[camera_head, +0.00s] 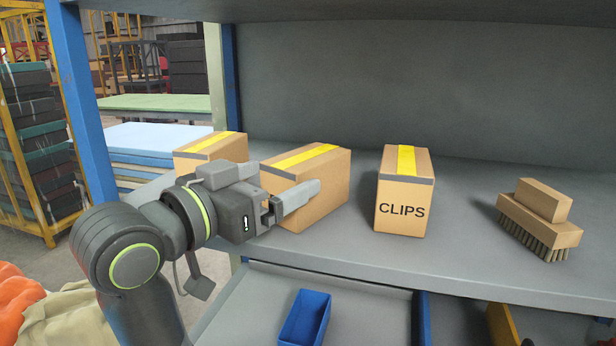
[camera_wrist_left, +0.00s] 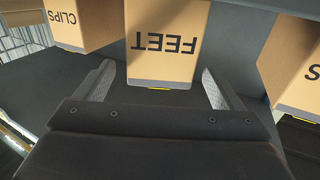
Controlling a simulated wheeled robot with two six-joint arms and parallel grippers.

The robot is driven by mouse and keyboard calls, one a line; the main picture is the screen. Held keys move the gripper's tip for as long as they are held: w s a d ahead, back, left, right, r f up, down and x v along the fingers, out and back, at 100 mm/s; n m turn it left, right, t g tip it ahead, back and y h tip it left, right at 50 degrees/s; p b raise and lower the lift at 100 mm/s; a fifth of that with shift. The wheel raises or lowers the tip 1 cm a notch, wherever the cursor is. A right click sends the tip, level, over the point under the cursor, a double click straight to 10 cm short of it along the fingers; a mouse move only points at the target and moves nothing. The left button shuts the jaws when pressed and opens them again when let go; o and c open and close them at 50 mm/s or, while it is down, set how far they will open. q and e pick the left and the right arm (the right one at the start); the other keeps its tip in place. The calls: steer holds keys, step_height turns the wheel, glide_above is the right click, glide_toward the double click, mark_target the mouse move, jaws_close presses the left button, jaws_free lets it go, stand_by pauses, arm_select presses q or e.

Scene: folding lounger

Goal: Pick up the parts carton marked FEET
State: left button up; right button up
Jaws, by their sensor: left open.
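The carton marked FEET (camera_wrist_left: 163,45) is straight ahead of my left gripper in the left wrist view, its lettering upside down there. In the head view it is the middle brown carton (camera_head: 328,176) with a yellow tape strip, standing on the grey shelf; my gripper hides its label. My left gripper (camera_head: 287,182) is open in front of it. In the wrist view the fingers (camera_wrist_left: 157,74) show on either side of the carton's near end, with a gap at each side. I cannot tell whether the tips reach past its front face. My right gripper is not in view.
A carton marked CLIPS (camera_head: 405,192) stands to the right, and another carton (camera_head: 209,149) to the left behind my gripper. A brush (camera_head: 540,220) lies further right on the shelf (camera_head: 465,235). A blue post (camera_head: 82,100) is at left. A blue bin (camera_head: 305,318) sits below.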

mark_target(330, 164)
arm_select(q)
steer(key=shift+w+d, duration=0.35)
steer(key=shift+w, duration=0.05)
steer(key=shift+w+d+f+p, duration=0.1)
steer(key=shift+w+d+p, duration=0.25)
steer(key=shift+w+p, duration=0.1)
steer(key=p+x, duration=0.1)
steer(key=x, duration=0.2)
steer(key=shift+w+d+f, duration=0.1)
steer(key=shift+d+f, duration=0.1)
steer(key=shift+w+d+f, duration=0.1)
steer(key=shift+w+d, duration=0.15)
steer(key=shift+a, duration=0.15)
steer(key=shift+c, duration=1.3)
steer(key=c, duration=1)
steer(key=shift+c, duration=0.2)
